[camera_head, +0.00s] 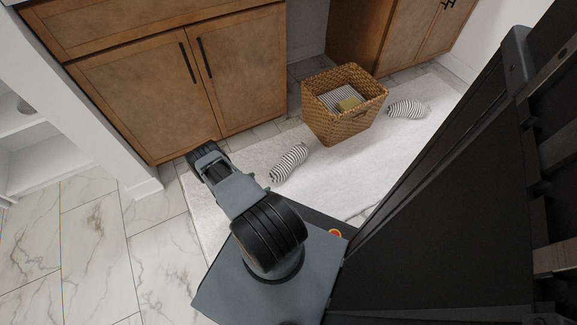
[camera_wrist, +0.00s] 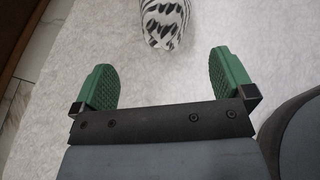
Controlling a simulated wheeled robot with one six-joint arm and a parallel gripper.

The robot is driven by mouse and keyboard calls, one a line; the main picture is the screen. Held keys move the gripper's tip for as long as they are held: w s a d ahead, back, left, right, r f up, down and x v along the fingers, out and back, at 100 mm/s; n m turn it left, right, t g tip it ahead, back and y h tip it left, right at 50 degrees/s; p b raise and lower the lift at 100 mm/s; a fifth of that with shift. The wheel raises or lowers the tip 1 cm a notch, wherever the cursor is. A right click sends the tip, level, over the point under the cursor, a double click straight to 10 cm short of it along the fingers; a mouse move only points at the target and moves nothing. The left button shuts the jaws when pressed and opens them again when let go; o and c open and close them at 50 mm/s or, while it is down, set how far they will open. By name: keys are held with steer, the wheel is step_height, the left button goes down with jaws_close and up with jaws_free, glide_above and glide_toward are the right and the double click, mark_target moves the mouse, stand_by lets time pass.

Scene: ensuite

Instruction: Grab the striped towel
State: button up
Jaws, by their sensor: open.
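A black-and-white striped towel roll (camera_head: 289,162) lies on the light rug, left of the basket in the head view. A striped towel end also shows at the top of the wrist view (camera_wrist: 165,22), ahead of and between the fingers. A second striped roll (camera_head: 408,109) lies on the rug right of the basket, and folded striped cloth (camera_head: 340,97) is inside the basket. My gripper (camera_wrist: 163,78) has green pads spread apart, with only rug between them. In the head view its fingers are mostly hidden behind my arm.
Wooden cabinets (camera_head: 150,95) with black handles line the back. White shelving (camera_head: 30,145) is at the left. Open marble tile (camera_head: 95,245) lies at lower left.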

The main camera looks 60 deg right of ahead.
mark_target(271, 176)
steer(key=b+x, duration=0.1)
steer(key=x, duration=0.4)
steer(key=shift+d, duration=0.1)
steer(key=b+x, duration=0.2)
steer(key=x, duration=0.2)
steer(key=shift+s+d+f+b, duration=0.1)
steer(key=shift+s+d+b, duration=0.15)
steer(key=shift+b, duration=0.15)
steer(key=shift+s+d, duration=0.1)
steer(key=shift+d, duration=0.25)
steer(key=shift+c, duration=0.3)
steer(key=c, duration=0.9)
steer(key=shift+c, duration=0.2)
